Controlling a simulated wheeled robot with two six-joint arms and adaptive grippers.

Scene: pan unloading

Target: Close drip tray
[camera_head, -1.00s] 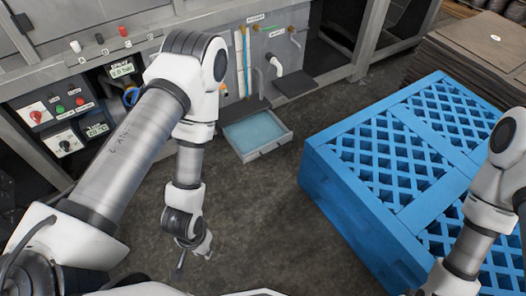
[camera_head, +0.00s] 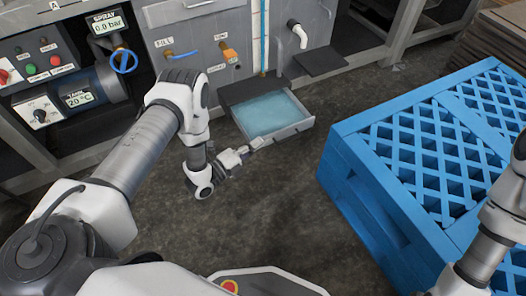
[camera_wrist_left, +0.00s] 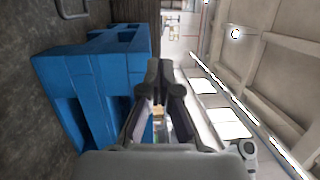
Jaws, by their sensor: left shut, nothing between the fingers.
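The drip tray (camera_head: 290,133) is a grey open drawer with pale blue liquid in it. It sticks out low from the front of the machine in the head view. My left gripper (camera_head: 257,143) is close to the tray's front wall, at its left end. It is shut and empty; whether it touches the wall I cannot tell. In the left wrist view the shut fingers (camera_wrist_left: 160,75) point away from the camera, and the tray does not show there. My right arm is at the right edge of the head view; its gripper is out of frame.
A large blue crate (camera_head: 345,160) stands on the floor to the right of the tray. The machine's panel (camera_head: 190,25) with valves and pipes rises behind the tray. A dark flat plate (camera_head: 320,62) sits right of it. The floor in front is clear.

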